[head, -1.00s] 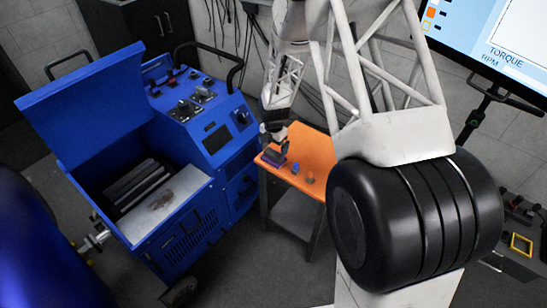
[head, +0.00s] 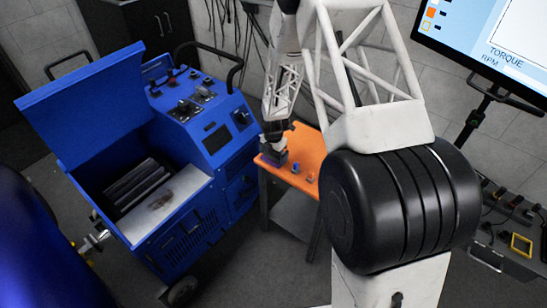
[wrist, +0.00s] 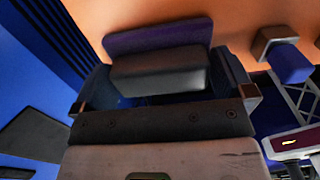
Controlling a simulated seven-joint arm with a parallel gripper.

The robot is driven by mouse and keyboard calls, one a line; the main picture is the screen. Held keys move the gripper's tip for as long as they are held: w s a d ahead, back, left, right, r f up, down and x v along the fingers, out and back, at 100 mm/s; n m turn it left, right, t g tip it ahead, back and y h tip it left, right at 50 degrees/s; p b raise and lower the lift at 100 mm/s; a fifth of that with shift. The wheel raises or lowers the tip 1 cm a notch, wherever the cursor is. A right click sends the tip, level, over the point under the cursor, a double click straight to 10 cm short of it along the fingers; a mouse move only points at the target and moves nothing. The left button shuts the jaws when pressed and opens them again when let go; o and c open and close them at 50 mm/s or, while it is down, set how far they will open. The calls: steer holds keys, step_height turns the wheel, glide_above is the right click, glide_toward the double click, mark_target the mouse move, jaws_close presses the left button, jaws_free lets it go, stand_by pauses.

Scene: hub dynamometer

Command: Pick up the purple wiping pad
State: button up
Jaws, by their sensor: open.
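The purple wiping pad (wrist: 158,36) lies on the orange tabletop in the wrist view, with a grey block-like part (wrist: 160,70) on the side facing me. My gripper (wrist: 163,92) is open, with one finger to the left and one to the right of the grey part. I cannot tell whether either finger touches it. In the head view my gripper (head: 274,150) is low over the left end of the orange table (head: 310,150), and it mostly hides the pad there.
The blue one also shows in the wrist view (wrist: 290,62). A blue machine (head: 215,140) stands close left of the table.

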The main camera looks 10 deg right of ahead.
steer(key=shift+c, duration=0.2)
stand_by(0.3)
steer(key=c, duration=0.6)
steer(key=shift+r, duration=0.2)
steer(key=shift+r, duration=0.9)
steer(key=shift+s+r, duration=0.4)
steer(key=shift+r, duration=0.35)
steer(key=s+d+r, duration=0.1)
steer(key=s, duration=1.4)
steer(key=shift+d+r, duration=0.15)
steer(key=shift+d, duration=0.1)
steer(key=shift+s, duration=0.1)
